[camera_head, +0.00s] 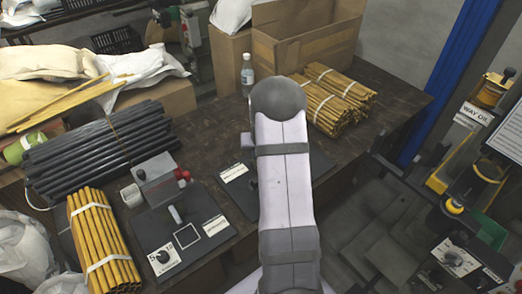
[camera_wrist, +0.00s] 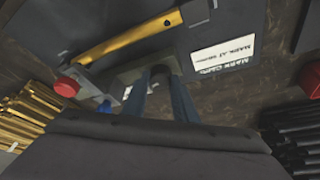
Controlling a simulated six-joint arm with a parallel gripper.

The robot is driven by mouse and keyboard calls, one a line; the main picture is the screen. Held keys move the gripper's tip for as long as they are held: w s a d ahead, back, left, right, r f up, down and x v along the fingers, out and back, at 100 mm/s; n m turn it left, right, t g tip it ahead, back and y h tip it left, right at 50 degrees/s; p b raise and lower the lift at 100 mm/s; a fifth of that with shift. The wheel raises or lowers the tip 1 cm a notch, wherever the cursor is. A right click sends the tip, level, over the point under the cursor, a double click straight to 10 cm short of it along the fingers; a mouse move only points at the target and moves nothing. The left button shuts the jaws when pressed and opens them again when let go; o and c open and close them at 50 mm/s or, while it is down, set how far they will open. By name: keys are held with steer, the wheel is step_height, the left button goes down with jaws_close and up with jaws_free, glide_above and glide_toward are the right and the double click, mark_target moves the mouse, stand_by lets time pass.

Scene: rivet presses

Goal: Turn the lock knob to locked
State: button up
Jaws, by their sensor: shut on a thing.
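My gripper (camera_wrist: 163,84) reaches down onto a press in the wrist view, its two grey-blue fingers shut on a dark knob-like part (camera_wrist: 160,71). The fingers hide most of this part, so its turned position cannot be read. In the wrist view, a yellow bar (camera_wrist: 128,38) runs beside it, with a red knob (camera_wrist: 67,86) at the lower left. White labels (camera_wrist: 222,57) lie to the right of the fingers. In the head view my arm covers most of this press; only part of its dark plate (camera_head: 240,192) and a label (camera_head: 234,171) show.
Another press plate (camera_head: 200,244) stands at the left, with a red-tipped lever (camera_head: 183,174), a grey handle (camera_head: 175,214) and a dial (camera_head: 163,257). Dark rods (camera_head: 100,146), yellow bundles (camera_head: 103,240) and a bottle (camera_head: 247,70) crowd the bench. A machine (camera_head: 470,180) stands at the right.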

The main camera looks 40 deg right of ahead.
steer(key=shift+w+f+m+h+b, duration=0.1)
steer(key=shift+m+h+b, duration=0.2)
steer(key=shift+m+b, duration=0.4)
steer(key=shift+m, duration=0.4)
steer(key=shift+m+b, duration=0.3)
steer(key=shift+b, duration=0.2)
steer(key=o, duration=1)
steer(key=shift+o, duration=0.2)
steer(key=shift+a+r, duration=0.1)
steer(key=shift+r, duration=0.1)
steer(key=v, duration=0.7)
steer(key=shift+g+b, duration=0.3)
steer(key=shift+b, duration=0.1)
steer(key=shift+a+r, duration=0.1)
